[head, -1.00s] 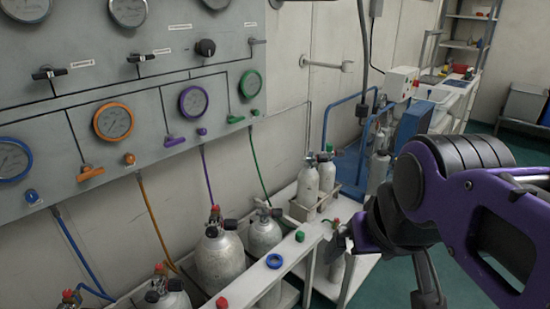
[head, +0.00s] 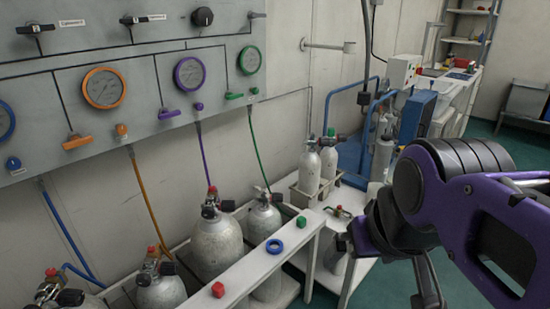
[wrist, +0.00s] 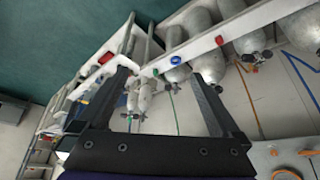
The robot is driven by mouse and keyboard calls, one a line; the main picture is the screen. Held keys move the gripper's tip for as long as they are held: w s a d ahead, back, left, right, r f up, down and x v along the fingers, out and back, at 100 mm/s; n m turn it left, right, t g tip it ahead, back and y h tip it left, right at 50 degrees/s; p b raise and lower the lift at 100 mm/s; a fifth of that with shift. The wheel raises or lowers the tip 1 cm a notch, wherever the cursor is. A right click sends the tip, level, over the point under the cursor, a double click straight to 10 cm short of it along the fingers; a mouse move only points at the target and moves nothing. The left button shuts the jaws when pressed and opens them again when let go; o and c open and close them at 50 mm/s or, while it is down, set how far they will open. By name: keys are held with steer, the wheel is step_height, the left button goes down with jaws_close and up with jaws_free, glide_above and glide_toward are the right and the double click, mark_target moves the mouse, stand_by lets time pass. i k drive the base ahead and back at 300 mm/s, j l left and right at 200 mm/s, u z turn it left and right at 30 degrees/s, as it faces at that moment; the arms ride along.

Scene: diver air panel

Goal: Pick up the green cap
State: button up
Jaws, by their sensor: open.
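The green cap (head: 301,222) is small and stands on the white rail of the cylinder rack, right of a blue ring (head: 274,247). In the wrist view the green cap (wrist: 155,73) shows between my two fingertips, some way beyond them. My gripper (wrist: 159,76) is open and empty. In the head view my gripper (head: 345,241) is right of the cap, partly hidden by my purple arm.
A red cap (head: 218,290) stands on the same white rail (head: 245,272), nearer. Grey cylinders (head: 215,243) with valves stand behind the rail, below the gauge panel (head: 150,85). A small rack with two cylinders (head: 309,166) stands farther back.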

mark_target(301, 221)
steer(key=l, duration=0.25)
steer(key=k+l, duration=0.15)
steer(key=l+u, duration=0.15)
steer(key=u, duration=0.3)
steer(key=l+u, duration=0.15)
steer(key=u, duration=0.3)
steer(key=l+u, duration=0.15)
steer(key=u, duration=0.95)
steer(key=l, duration=0.45)
steer(key=i+l, duration=0.1)
steer(key=l, duration=0.35)
